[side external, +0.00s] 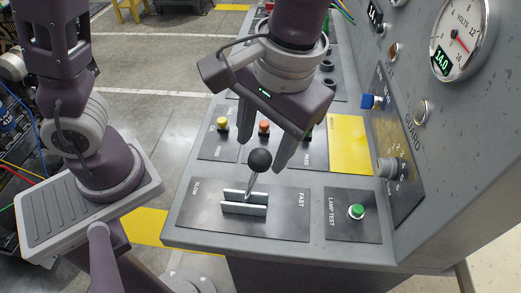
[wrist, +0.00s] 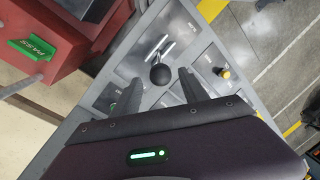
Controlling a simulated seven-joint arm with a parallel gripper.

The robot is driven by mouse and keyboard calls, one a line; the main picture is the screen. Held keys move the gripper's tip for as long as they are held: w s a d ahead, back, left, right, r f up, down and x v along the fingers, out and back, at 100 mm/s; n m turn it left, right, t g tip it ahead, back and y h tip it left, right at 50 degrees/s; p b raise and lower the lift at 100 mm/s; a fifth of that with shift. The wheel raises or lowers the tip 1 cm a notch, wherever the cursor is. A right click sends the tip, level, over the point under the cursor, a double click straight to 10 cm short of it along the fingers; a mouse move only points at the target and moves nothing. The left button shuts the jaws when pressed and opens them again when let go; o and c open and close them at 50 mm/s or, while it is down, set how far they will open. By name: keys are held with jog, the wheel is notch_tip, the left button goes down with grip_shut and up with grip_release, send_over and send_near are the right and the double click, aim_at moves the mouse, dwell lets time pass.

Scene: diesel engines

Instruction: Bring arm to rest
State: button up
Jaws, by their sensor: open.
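My gripper (side external: 262,151) is open, with its two fingers pointing down over the sloping control panel. A lever with a round black knob (side external: 260,161) stands in a slotted metal guide (side external: 244,203) between the SLOW and FAST labels, leaning slightly right. The knob is at the fingertips, between them as pictured; whether a finger touches it I cannot tell. In the wrist view, the knob (wrist: 160,74) shows between and just beyond the fingertips of my gripper (wrist: 160,78). Nothing is seen clamped in the fingers.
Yellow (side external: 222,124) and orange (side external: 264,128) buttons sit behind the lever. A green lamp-test button (side external: 356,211) is at right. An upright gauge panel with a volts dial (side external: 461,40) rises at right. In the wrist view, a red box (wrist: 65,35) bears a green PASS sign.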

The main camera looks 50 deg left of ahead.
jog(key=s+a+r+m+t+h, duration=0.1)
jog(key=s+a+r+t, duration=0.1)
jog(key=a, duration=0.5)
jog(key=s+a+r+m+t+h, duration=0.1)
jog(key=s+a+r+t, duration=0.2)
jog(key=a, duration=0.5)
jog(key=shift+s+a+t, duration=0.2)
jog(key=shift+s+t, duration=0.35)
jog(key=shift+t, duration=0.05)
jog(key=shift+r, duration=0.15)
dwell(1.4)
